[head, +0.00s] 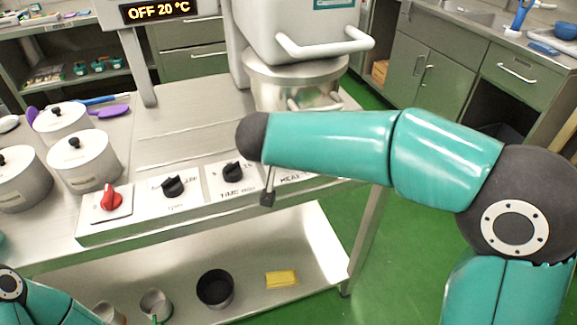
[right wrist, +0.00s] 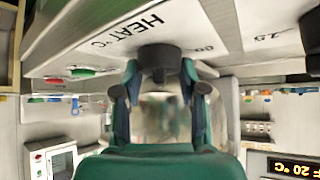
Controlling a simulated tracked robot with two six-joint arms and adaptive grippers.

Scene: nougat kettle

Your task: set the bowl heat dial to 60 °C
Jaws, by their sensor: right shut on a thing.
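The bowl heat dial (right wrist: 159,58) is a black knob on a white plate lettered "HEAT °C" in the right wrist view. My right gripper (right wrist: 160,76) is shut on it, with a finger on either side. In the head view my right arm hides the dial, and only part of its lettered heat plate (head: 298,177) shows. The display (head: 156,10) reads "OFF 20 °C"; its end also shows in the right wrist view (right wrist: 294,168). The dial's pointer cannot be made out. My left gripper is out of view; only part of my left arm shows at the bottom left.
Left of the heat plate are the time dial (head: 233,172), another black dial (head: 173,186) and a red knob (head: 111,199). The metal bowl (head: 297,83) stands behind, under the machine's head. Lidded pots (head: 84,160) stand at the left.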

